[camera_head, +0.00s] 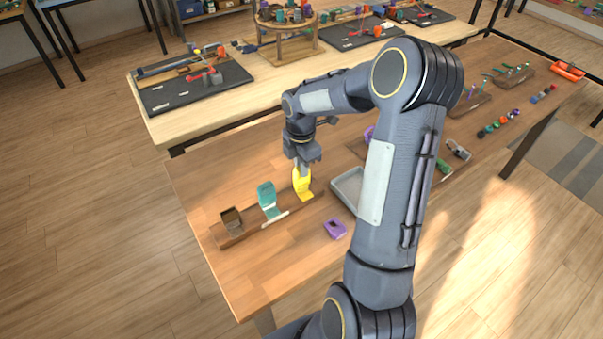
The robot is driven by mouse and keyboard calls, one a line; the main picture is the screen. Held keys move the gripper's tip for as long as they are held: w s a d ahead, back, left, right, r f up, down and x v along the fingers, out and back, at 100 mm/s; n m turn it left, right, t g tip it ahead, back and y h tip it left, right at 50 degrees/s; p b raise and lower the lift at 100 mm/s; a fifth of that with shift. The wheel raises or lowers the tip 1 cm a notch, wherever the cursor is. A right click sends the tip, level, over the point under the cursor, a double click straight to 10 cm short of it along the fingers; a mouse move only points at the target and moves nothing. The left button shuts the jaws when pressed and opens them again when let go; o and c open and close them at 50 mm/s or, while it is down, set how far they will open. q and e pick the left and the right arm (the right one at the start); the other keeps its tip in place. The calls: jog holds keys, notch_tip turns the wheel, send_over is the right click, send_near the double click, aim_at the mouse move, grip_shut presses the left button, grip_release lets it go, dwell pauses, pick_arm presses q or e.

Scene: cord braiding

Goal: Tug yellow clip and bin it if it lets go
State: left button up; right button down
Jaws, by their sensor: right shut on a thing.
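The yellow clip (302,186) stands upright at the right end of a low wooden rail on the table. My right gripper (304,168) reaches down from above and is shut on the top of the yellow clip. The clip's lower end appears to be at the rail; I cannot tell whether it is still fastened there. A grey tray (346,190), which may be the bin, lies just right of the clip, partly hidden behind my right arm. My left gripper is not in view.
A purple clip (335,229) lies loose in front. The table's front left is clear. Several small parts lie at the right.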

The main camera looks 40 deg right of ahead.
jog(key=shift+r, duration=0.1)
dwell(0.4)
dwell(0.4)
jog(key=c, duration=1.3)
grip_release()
jog(key=shift+o, duration=0.3)
jog(key=shift+o, duration=1.2)
jog(key=shift+r+p, duration=2.5)
jog(key=shift+r, duration=0.4)
